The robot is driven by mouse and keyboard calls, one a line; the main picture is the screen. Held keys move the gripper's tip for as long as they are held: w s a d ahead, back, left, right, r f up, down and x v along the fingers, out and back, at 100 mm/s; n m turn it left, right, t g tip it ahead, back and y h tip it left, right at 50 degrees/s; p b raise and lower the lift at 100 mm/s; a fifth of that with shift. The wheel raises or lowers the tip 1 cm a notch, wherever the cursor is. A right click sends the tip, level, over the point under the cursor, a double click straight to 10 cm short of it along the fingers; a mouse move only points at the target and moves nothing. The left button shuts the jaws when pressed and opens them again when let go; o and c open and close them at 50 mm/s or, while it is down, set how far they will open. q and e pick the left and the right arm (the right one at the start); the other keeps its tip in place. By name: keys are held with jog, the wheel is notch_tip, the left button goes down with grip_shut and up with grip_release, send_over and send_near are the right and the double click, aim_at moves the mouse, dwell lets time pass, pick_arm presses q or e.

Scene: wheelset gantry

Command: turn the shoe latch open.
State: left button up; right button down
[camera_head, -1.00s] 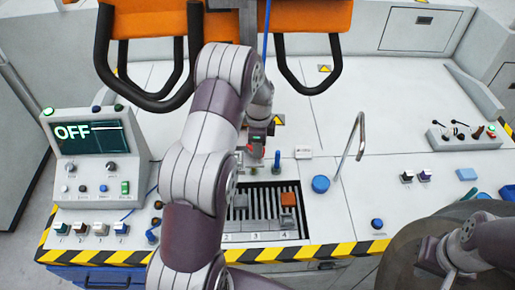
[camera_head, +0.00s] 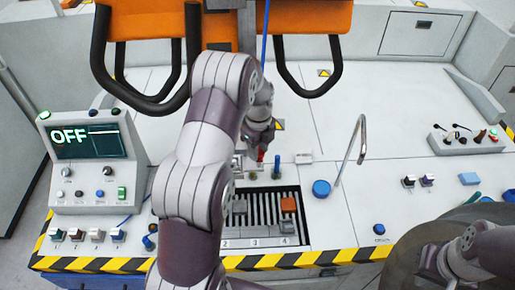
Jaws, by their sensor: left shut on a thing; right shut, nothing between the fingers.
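My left arm reaches across the middle of the console, and my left gripper (camera_head: 261,150) is low over the panel behind the slotted bay. It is shut on a small red piece (camera_head: 262,155), which looks like the shoe latch's handle. The wrist and fingers hide most of that piece, so I cannot tell how far the latch is turned. My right gripper (camera_head: 432,263) is shut and empty at the lower right, in front of a large dark round part.
A blue-topped post (camera_head: 277,166) stands close right of my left gripper. The screen (camera_head: 90,142) reads OFF.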

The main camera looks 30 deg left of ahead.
aim_at(260, 152)
pick_arm(q)
jog(key=shift+s+d+f, duration=0.1)
jog(key=shift+s+f, duration=0.05)
jog(key=shift+f, duration=0.05)
jog(key=o, duration=1)
jog(key=shift+o, duration=0.2)
jog(key=shift+d+r, duration=0.15)
jog(key=shift+w+r, duration=0.2)
jog(key=shift+r, duration=0.1)
notch_tip(260, 152, up, 4)
jog(key=shift+f+b, duration=0.1)
jog(key=shift+b, duration=1.15)
notch_tip(260, 152, up, 8)
jog(key=p, duration=0.6)
